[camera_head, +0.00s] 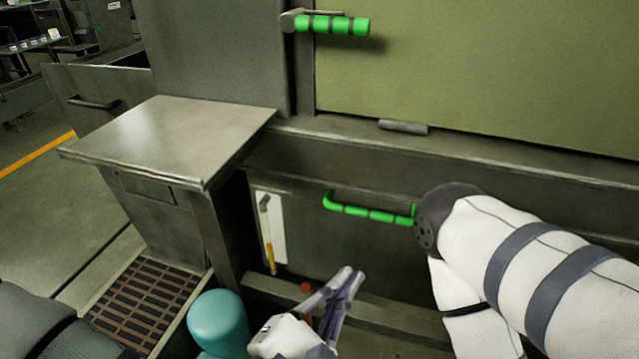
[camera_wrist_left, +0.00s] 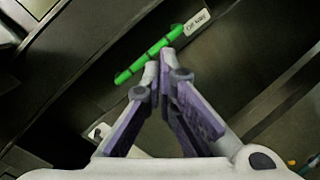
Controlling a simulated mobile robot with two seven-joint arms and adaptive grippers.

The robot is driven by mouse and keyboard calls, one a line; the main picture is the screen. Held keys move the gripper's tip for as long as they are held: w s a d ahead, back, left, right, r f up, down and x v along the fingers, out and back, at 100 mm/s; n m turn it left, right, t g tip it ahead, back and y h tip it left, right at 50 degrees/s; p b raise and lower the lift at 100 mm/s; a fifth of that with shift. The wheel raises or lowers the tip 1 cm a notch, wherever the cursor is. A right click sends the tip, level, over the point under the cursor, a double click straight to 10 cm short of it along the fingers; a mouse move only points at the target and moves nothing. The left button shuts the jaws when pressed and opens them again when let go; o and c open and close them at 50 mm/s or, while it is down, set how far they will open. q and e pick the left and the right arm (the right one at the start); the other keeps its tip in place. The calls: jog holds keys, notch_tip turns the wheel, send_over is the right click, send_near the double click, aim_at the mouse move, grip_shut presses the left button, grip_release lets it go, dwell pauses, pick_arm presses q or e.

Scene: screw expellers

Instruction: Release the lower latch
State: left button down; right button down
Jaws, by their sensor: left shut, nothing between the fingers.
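The lower green handle (camera_head: 368,212) is a segmented bar on the dark lower panel; its right end meets the outline of my right arm. A lever with a yellow grip (camera_head: 269,257) hangs on a white plate (camera_head: 275,220) to its left. I cannot tell which of these is the lower latch. My left gripper (camera_head: 354,272) is shut and empty, below the lower green handle in the head view. In the left wrist view the fingertips (camera_wrist_left: 162,62) are together, and a green bar (camera_wrist_left: 150,53) shows beyond them; contact cannot be told. My right gripper is out of view.
An upper green handle (camera_head: 330,25) is beside the large olive panel (camera_head: 480,70). A grey metal box (camera_head: 170,135) juts out at left above a brown grate (camera_head: 145,300). A teal rounded object (camera_head: 218,322) is at the bottom. A label (camera_wrist_left: 197,22) shows near the bar.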

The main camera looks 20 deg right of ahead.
aim_at(330, 22)
pick_arm(q)
jog(key=w+a+r+n+t, duration=0.1)
jog(key=w+r+n+t, duration=0.2)
jog(key=r, duration=0.4)
jog(key=w+a+r+n+t, duration=0.2)
jog(key=w+r+n+t, duration=0.2)
jog(key=r+n+t, duration=0.2)
notch_tip(330, 22, up, 2)
jog(key=shift+r+n+b, duration=0.1)
jog(key=shift+n+b, duration=0.35)
jog(key=shift+n, duration=0.45)
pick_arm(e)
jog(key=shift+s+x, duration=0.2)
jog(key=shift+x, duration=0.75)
